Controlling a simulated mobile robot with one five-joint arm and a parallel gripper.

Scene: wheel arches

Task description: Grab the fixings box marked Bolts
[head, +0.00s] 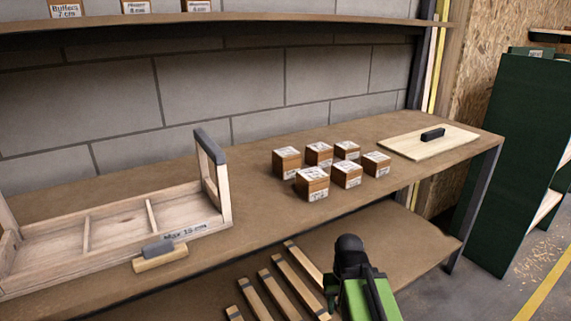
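Several small brown fixings boxes with white labels stand in a cluster on the workbench. They are a back-left box (287,161), a back-middle box (319,153), a back-right box (346,150), a right box (376,164), a front-middle box (346,174) and a front-left box (312,183). Their labels are too small to read, so I cannot tell which is marked Bolts. A green and black part of my arm shows at the bottom, in front of the bench and apart from the boxes. No gripper fingers show.
A wooden tray (85,211) marked "Max 15 cm" stands left, with a handled block (160,256) at its front. A board with a black handle (430,142) lies right. Wooden strips (281,288) lie below. A green cabinet (500,160) stands right. Labelled boxes (66,9) sit on the upper shelf.

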